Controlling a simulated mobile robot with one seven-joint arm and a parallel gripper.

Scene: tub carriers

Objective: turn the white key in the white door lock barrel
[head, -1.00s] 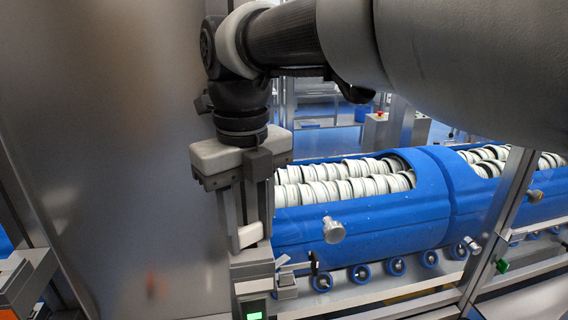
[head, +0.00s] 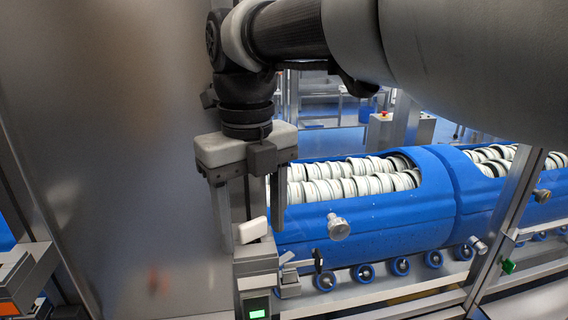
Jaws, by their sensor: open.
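The white key (head: 252,230) shows as a small, slightly tilted white block at the top of a grey lock housing (head: 256,265) on the metal post. The white lock barrel cannot be told apart from the key and seems hidden behind or under it. My gripper (head: 253,238) points down with one finger left of the key and the other to its right. The jaws are open, with visible gaps beside the key. Whether a finger touches the key or the housing cannot be told.
A green-lit indicator (head: 257,314) sits below the housing. A large steel panel (head: 110,170) stands close on the left. Blue tubs (head: 380,222) filled with white rings lie on a roller conveyor at the right. A small dark-topped fitting (head: 318,262) stands just right of the housing.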

